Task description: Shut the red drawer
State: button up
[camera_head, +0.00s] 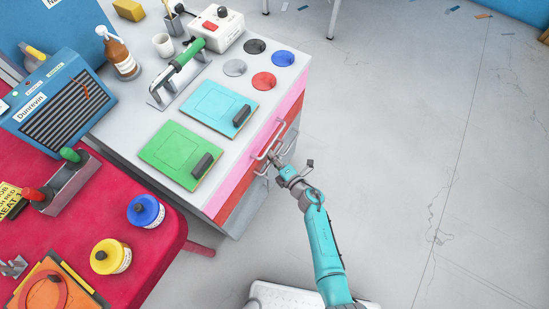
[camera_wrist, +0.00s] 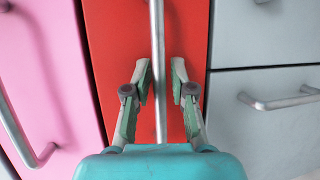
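The red drawer (camera_head: 246,204) is in the front of the grey cabinet, below a pink drawer. In the wrist view its red front (camera_wrist: 115,45) fills the middle, with a vertical metal bar handle (camera_wrist: 158,70). How far the drawer stands out from the cabinet is hard to tell. My gripper (camera_head: 276,160) is at the cabinet front in the head view. In the wrist view my gripper (camera_wrist: 161,80) is open, with one finger on each side of the handle and gaps between. In the head view my gripper partly hides the handle.
The pink drawer (camera_wrist: 45,60) with its own handle is left of the red one in the wrist view; grey fronts (camera_wrist: 270,100) are at right. Green (camera_head: 180,152) and blue (camera_head: 218,106) boards lie on the cabinet top. A red table (camera_head: 90,215) stands at left. The floor at right is clear.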

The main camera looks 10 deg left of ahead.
dwell(0.4)
jog(key=v, duration=1.2)
jog(key=shift+r, duration=0.2)
